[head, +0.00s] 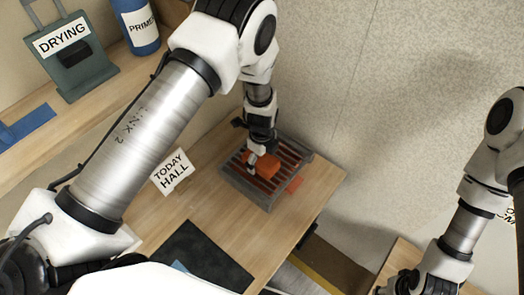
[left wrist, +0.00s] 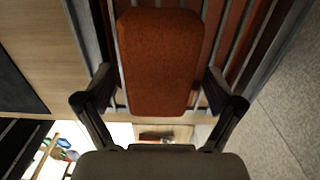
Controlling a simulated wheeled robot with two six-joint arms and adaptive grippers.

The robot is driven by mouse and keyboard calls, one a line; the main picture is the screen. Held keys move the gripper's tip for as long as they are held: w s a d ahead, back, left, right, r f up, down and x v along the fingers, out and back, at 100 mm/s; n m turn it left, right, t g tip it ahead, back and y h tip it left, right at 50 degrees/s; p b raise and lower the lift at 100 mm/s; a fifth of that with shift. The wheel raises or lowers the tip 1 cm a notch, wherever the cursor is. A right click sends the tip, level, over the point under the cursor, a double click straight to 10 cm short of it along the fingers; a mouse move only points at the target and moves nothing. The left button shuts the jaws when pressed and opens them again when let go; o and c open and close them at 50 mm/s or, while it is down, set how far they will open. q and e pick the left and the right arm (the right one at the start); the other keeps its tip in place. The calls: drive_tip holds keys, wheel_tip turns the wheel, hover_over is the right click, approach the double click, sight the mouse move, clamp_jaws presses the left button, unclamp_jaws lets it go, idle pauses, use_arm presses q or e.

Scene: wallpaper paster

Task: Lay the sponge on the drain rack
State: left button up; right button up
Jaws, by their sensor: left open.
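The orange-red sponge (head: 266,165) lies on the slats of the grey drain rack (head: 258,192) on the wooden table. In the left wrist view the sponge (left wrist: 160,62) lies lengthwise between the fingers, over the rack's bars (left wrist: 238,45). My left gripper (head: 255,158) is just above the sponge, and in the left wrist view its fingers (left wrist: 160,92) are open, one on each side, with gaps to the sponge. My right arm is at the right edge of the head view; whether its gripper's fingers are open does not show.
A "TODAY HALL" card (head: 173,172) stands left of the rack. A dark mat (head: 205,258) lies nearer on the table. A "DRYING" sign stand (head: 75,60) and a blue "PRIMER" container (head: 137,27) stand at the back left. The table edge is right of the rack.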

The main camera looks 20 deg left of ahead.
sight(262, 158)
use_arm(q)
wheel_tip(262, 158, up, 12)
drive_tip(key=b, duration=0.2)
drive_tip(key=shift+f+b, duration=0.15)
drive_tip(key=shift+b, duration=0.2)
